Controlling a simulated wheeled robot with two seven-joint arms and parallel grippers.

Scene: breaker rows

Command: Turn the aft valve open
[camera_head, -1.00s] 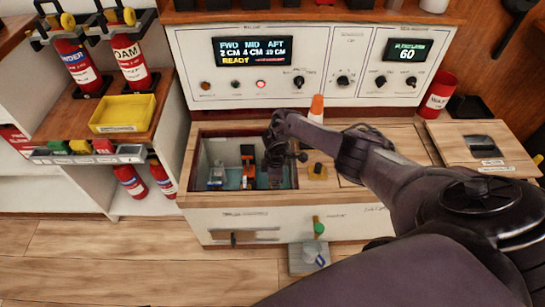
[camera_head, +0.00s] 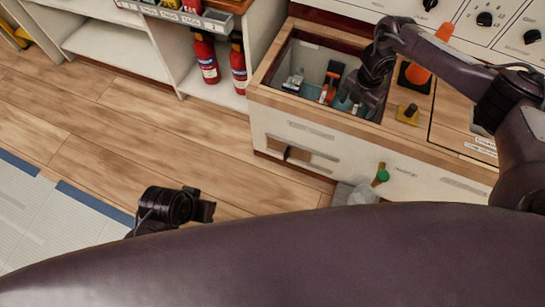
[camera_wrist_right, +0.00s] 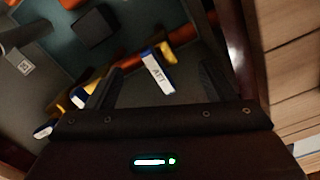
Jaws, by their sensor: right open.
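The aft valve's white and blue AFT tag (camera_wrist_right: 157,77) shows in the right wrist view, between the fingers of my right gripper (camera_wrist_right: 160,84). Orange and yellow valve parts (camera_wrist_right: 182,36) lie beyond the tag; I cannot tell exactly which handle it belongs to. My right gripper is open and reaches down into the open well in the counter; it also shows in the head view (camera_head: 362,100), hiding the well's right end. An orange and black valve part (camera_head: 330,82) stands left of it. My left gripper (camera_head: 205,211) hangs low at lower left, its jaws unclear.
The well's wooden rim (camera_head: 262,84) and walls surround the right gripper closely. Fire extinguishers (camera_head: 206,60) stand on a left shelf.

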